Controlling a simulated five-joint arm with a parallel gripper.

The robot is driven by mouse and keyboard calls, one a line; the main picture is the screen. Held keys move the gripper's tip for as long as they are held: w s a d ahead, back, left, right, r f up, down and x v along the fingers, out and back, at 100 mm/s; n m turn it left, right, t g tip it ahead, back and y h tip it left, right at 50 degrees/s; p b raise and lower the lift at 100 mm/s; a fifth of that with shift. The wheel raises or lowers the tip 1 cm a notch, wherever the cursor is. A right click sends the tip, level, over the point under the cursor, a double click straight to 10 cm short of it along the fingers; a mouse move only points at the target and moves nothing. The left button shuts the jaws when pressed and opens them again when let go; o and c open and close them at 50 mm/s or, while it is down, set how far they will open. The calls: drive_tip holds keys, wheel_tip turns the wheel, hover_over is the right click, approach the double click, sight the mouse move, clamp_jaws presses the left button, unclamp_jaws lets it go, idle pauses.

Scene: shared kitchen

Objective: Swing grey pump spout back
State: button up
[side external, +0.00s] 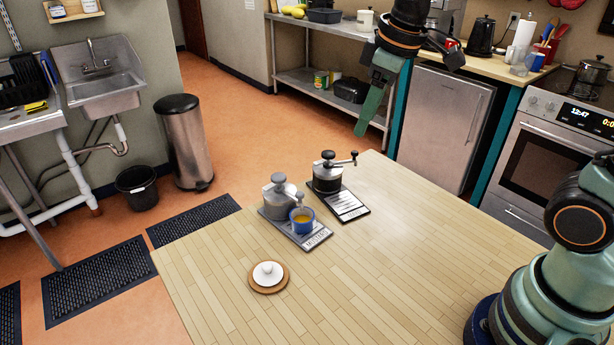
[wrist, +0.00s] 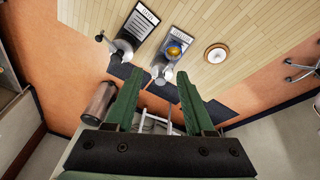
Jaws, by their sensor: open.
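The grey pump (side external: 276,196) stands on a grey labelled plate (side external: 316,236) on the wooden table. Its short spout (side external: 299,199) reaches over a blue cup (side external: 302,222) with yellow-orange contents. The wrist view also shows the pump (wrist: 161,72) and the contents of the cup (wrist: 174,51). A black-topped pump (side external: 327,177) stands beside it on a dark labelled plate (side external: 350,207), its spout pointing right. My gripper (side external: 367,115) hangs high above the table's far edge, apart from both pumps. In the wrist view its green fingers (wrist: 156,92) are spread and empty.
A white lid with a knob lies on a round wooden coaster (side external: 280,287) in front of the grey pump. The table (side external: 390,260) is bare to the right. A steel bin (side external: 184,142), a small black bucket (side external: 137,188) and black floor mats (side external: 97,282) lie beyond it.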

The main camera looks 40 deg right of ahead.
drive_tip(key=w+a+f+n+g, duration=0.2)
drive_tip(key=w+a+n, duration=0.15)
drive_tip(key=w, duration=0.25)
drive_tip(key=n+g, duration=0.1)
drive_tip(key=n, duration=0.3)
approach(300, 193)
wheel_tip(300, 193, down, 8)
drive_tip(key=shift+w+a+f, duration=0.1)
drive_tip(key=shift+a, duration=0.05)
clamp_jaws()
idle(1.2)
